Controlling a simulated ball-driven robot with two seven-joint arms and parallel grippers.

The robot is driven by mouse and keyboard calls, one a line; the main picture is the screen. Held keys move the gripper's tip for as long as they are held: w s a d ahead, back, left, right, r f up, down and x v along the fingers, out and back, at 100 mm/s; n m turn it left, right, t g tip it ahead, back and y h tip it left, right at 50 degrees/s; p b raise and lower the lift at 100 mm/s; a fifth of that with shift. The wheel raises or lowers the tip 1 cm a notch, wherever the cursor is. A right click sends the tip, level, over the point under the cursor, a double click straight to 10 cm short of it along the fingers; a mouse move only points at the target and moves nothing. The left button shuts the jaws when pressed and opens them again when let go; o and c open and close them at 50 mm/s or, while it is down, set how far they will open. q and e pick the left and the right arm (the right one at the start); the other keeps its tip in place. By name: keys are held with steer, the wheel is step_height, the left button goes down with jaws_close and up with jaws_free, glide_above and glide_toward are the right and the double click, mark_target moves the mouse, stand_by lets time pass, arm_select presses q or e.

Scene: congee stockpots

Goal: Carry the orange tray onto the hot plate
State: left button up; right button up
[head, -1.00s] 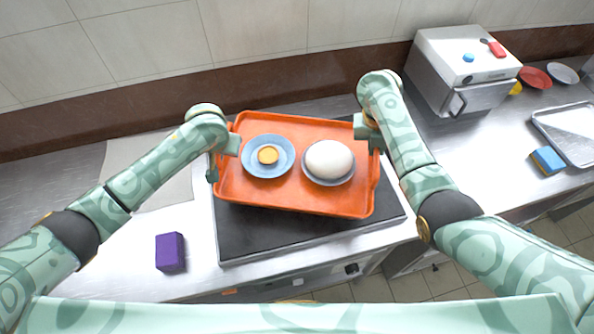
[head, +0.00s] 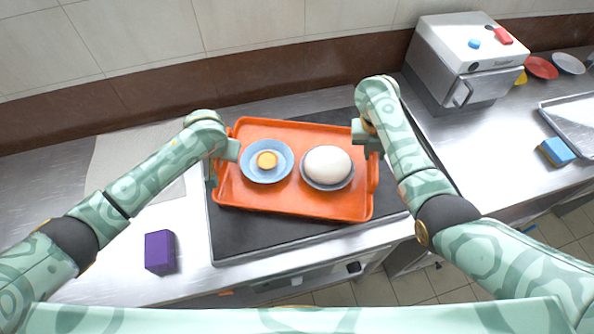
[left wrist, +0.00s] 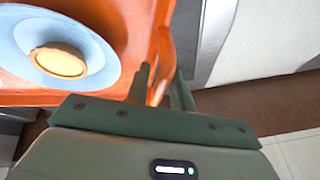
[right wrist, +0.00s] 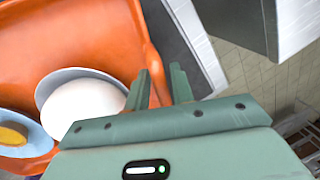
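The orange tray (head: 290,205) carries a blue dish with a yellow round item (head: 267,161) and a grey bowl with a white dome (head: 327,166). It lies over the black hot plate (head: 285,235), whose front and right parts show. I cannot tell if the tray touches the plate. My left gripper (left wrist: 160,88) is at the tray's left end with the rim between its fingers. My right gripper (right wrist: 160,88) grips the right end likewise; in the head view my forearms partly hide both ends.
A purple block (head: 160,252) stands on the counter left of the hot plate. A steel appliance (head: 465,65) stands at the back right. A blue-yellow sponge (head: 556,152), a metal tray (head: 572,125) and a red dish (head: 541,67) lie farther right. A tiled wall closes the back.

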arm_select(q)
steer(key=shift+o, duration=0.5)
steer(key=shift+r, duration=0.25)
arm_select(e)
steer(key=shift+o, duration=0.5)
steer(key=shift+r, duration=0.25)
steer(key=shift+r, duration=0.2)
arm_select(q)
steer(key=v, duration=1.2)
arm_select(e)
step_height(320, 180, up, 11)
steer(key=a, duration=0.2)
steer(key=shift+r, duration=0.15)
steer(key=shift+w+a, duration=0.1)
